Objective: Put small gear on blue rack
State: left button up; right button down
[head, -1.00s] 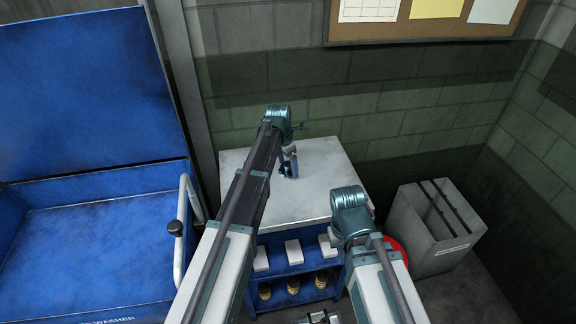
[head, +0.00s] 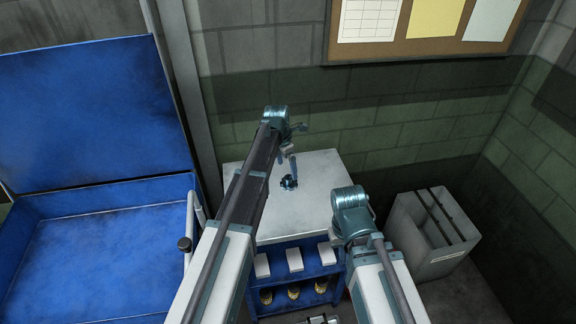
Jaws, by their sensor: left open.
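A small dark blue gear (head: 289,183) lies on the pale top of the blue rack (head: 310,205). My left gripper (head: 291,168) hangs over the rack's far left part, just behind and above the gear in the picture. It is open, and the gear is not between its fingers. Whether a finger touches the gear is too small to tell. My right arm comes in at the lower right, and its wrist is over the rack's right front corner.
The rack's lower shelves hold white boxes (head: 294,259) and yellow-brown jars (head: 293,292). A blue washer (head: 100,250) with an open lid stands at the left. A grey bin (head: 432,240) stands at the right. A brick wall is behind. Much of the rack top is clear.

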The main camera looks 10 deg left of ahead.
pick_arm(q)
jog(key=r+p, duration=0.2)
jog(key=r, duration=0.1)
jog(key=r+p, duration=0.2)
jog(key=shift+s+a+r, duration=0.2)
jog(key=shift+s+a, duration=0.05)
jog(key=shift+s, duration=0.05)
jog(key=s+m+y, duration=0.1)
jog(key=s+m, duration=2.4)
jog(key=m, duration=0.2)
jog(key=s+d+m+g+y, duration=0.1)
jog(key=s+d+m, duration=0.2)
jog(key=d, duration=0.7)
jog(key=shift+s+d+m, duration=0.15)
jog(key=shift+s+m, duration=0.25)
jog(key=shift+s, duration=0.8)
jog(key=shift+f, duration=0.1)
